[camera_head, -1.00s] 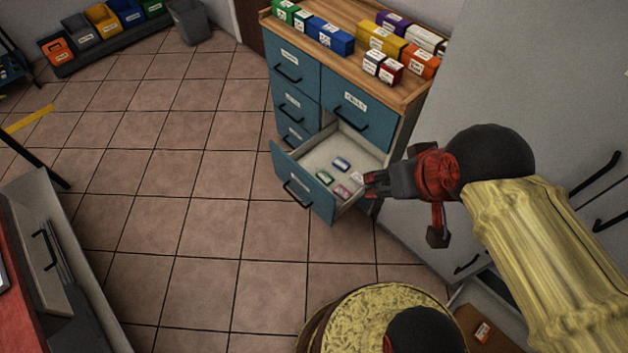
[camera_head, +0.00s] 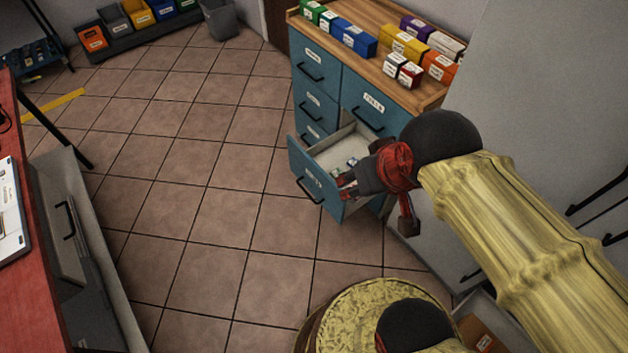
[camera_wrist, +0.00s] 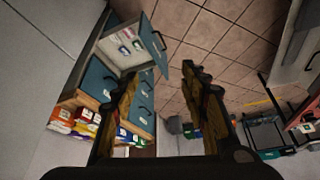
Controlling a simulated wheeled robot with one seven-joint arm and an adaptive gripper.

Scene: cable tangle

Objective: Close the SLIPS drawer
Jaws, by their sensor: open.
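The blue cabinet (camera_head: 322,80) has an open lower drawer (camera_head: 314,181) with a black handle on its blue front. The label on that front is too small to read surely. The drawer holds a few small labelled items, partly hidden by my arm in the head view. In the wrist view the open drawer (camera_wrist: 152,40) shows at the upper left, with its items inside. My gripper (camera_head: 343,187) is in front of the drawer's right part in the head view; I cannot tell whether it touches. In the wrist view its fingers (camera_wrist: 165,72) are spread and empty.
Coloured boxes (camera_head: 352,40) stand on the cabinet's wooden top. Tall grey lockers (camera_head: 520,110) stand at the right. A red bench (camera_head: 35,230) is at the left. The tiled floor (camera_head: 200,190) before the cabinet is clear. Bins (camera_head: 140,14) sit by the far wall.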

